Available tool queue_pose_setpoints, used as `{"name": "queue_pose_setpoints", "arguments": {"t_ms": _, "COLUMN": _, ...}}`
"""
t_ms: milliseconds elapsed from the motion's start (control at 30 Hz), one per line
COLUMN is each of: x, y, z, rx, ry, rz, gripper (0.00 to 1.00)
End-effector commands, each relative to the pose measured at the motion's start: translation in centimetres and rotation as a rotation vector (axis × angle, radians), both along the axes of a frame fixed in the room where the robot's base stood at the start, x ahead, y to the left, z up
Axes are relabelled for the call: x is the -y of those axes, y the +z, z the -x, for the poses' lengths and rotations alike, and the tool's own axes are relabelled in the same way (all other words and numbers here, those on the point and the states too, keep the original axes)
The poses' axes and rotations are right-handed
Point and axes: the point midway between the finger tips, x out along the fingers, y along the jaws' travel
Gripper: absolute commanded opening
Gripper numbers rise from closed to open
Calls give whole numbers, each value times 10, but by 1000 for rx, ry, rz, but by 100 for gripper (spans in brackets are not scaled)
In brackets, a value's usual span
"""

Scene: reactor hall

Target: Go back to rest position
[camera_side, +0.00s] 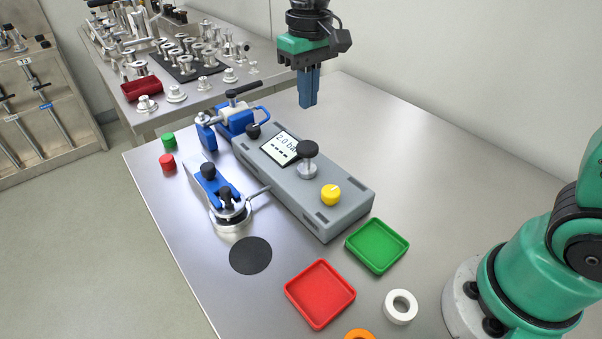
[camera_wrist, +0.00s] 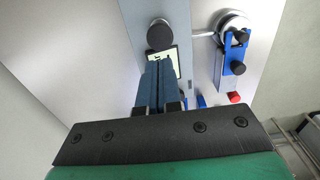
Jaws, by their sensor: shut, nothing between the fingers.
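My gripper (camera_side: 308,88) hangs in the air above the back part of the table, beyond the grey pressure box. Its blue fingers point down, are shut together and hold nothing. In the wrist view my gripper (camera_wrist: 160,70) shows its two fingers side by side, covering part of the box's display. The grey box (camera_side: 345,210) has a display (camera_side: 280,147) reading 2.0 bar, a black-topped knob (camera_side: 307,150) and a yellow knob (camera_side: 331,194).
A blue clamp fixture (camera_side: 222,190) stands left of the box, a blue valve (camera_side: 236,118) behind. Red (camera_side: 320,293) and green (camera_side: 377,245) trays, a white ring (camera_side: 400,306) and a black disc (camera_side: 250,255) lie in front. Red (camera_side: 167,162) and green (camera_side: 168,139) pieces are at left.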

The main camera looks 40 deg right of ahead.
Motion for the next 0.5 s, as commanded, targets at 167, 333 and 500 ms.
{"name": "queue_pose_setpoints", "arguments": {"t_ms": 167, "x": 0, "y": 0, "z": 0, "rx": 0, "ry": 0, "rz": 0, "gripper": 0}}
{"name": "queue_pose_setpoints", "arguments": {"t_ms": 333, "x": 4, "y": 1, "z": 6, "rx": 35, "ry": -1, "rz": -4, "gripper": 0}}
{"name": "queue_pose_setpoints", "arguments": {"t_ms": 500, "x": 17, "y": 0, "z": 30, "rx": 187, "ry": -3, "rz": -17, "gripper": 0}}
